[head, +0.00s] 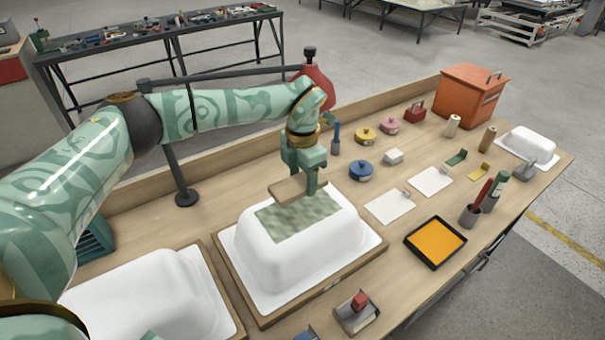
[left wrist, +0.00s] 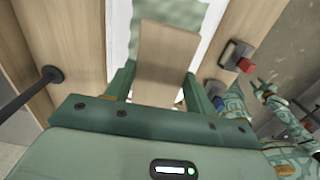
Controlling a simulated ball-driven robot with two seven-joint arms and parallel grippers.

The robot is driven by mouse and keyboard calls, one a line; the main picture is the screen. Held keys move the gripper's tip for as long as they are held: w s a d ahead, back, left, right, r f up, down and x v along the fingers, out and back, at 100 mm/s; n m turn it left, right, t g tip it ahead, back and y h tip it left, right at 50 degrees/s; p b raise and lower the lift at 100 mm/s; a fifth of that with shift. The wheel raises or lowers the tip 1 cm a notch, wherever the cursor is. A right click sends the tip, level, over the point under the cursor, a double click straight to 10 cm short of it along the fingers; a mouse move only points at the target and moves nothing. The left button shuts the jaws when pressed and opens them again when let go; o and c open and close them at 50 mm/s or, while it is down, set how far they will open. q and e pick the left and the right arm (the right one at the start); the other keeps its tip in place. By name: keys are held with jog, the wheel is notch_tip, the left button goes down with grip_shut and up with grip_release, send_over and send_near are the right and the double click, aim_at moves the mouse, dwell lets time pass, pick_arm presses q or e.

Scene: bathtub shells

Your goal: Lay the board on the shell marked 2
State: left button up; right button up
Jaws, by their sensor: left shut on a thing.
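My left gripper (head: 308,180) is shut on a small tan wooden board (head: 288,192). The board is over the middle white bathtub shell (head: 275,262), whose top bears a mottled green patch (head: 290,218). In the left wrist view the board (left wrist: 165,48) sticks out from between the fingers, with the shell partly hidden beneath it. I cannot tell whether the board touches the shell. Another white shell (head: 150,295) stands at the lower left. I cannot read a number on either. A green patterned arm shows in the left wrist view; its gripper (left wrist: 262,90) is too small to judge.
A grey holder with a red block (head: 358,302) stands at the front edge. An orange tray (head: 435,242), white sheets (head: 390,206), round tins (head: 361,170) and an orange toolbox (head: 470,95) lie to the right. A black post (head: 182,160) stands behind the shells.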

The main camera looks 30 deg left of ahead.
pick_arm(q)
jog(key=b, duration=0.3)
send_over(302, 209)
notch_tip(302, 209, down, 6)
jog(key=shift+r, duration=0.2)
jog(key=shift+f, duration=0.9)
jog(key=shift+f, duration=0.2)
jog(key=o, duration=1.6)
jog(key=shift+c, duration=0.2)
jog(key=shift+r, duration=0.15)
notch_tip(302, 209, up, 7)
jog(key=p, duration=0.6)
